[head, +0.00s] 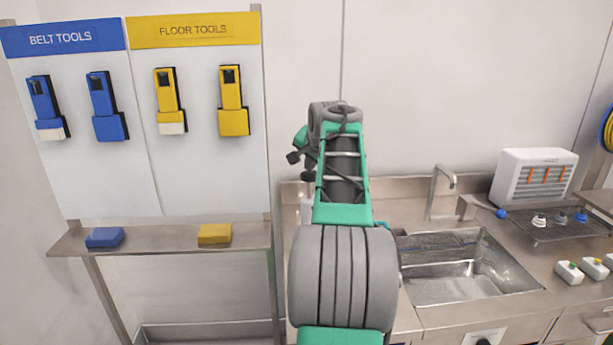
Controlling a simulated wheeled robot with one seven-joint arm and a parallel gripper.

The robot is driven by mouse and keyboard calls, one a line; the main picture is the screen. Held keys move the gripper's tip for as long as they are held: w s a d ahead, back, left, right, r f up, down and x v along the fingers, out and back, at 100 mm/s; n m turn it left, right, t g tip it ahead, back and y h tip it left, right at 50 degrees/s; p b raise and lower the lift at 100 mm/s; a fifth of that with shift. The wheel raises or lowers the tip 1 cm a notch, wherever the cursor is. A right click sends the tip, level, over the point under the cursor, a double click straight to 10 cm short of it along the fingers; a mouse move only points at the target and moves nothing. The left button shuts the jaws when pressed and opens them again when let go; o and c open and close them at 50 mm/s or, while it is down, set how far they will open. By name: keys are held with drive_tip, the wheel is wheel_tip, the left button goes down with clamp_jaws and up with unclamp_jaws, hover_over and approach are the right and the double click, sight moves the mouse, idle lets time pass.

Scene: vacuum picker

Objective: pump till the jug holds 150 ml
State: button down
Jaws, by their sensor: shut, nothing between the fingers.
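I see no jug and no pump that I can make out in the head view. My arm stands in the middle of the picture and covers part of the steel counter (440,232). A small pale thing shows at the left edge of my arm above the counter, but too little of it shows to tell what it is.
A steel sink (465,283) with a tap (432,190) lies right of my arm. A white box with orange marks (535,180), a wire rack (550,228) and small white bottles (570,272) stand further right. A tool board (90,150) and shelf (150,241) are left.

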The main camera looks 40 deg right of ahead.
sight(311, 176)
drive_tip(key=shift+f+b, duration=1.4)
drive_tip(key=shift+f, duration=0.8)
idle(1.1)
drive_tip(key=shift+r, duration=0.15)
drive_tip(key=shift+r+p, duration=2.4)
drive_tip(key=shift+r, duration=0.15)
wheel_tip(311, 176, up, 5)
drive_tip(key=p, duration=0.4)
drive_tip(key=shift+r+p, duration=0.1)
drive_tip(key=shift+p, duration=0.3)
idle(0.8)
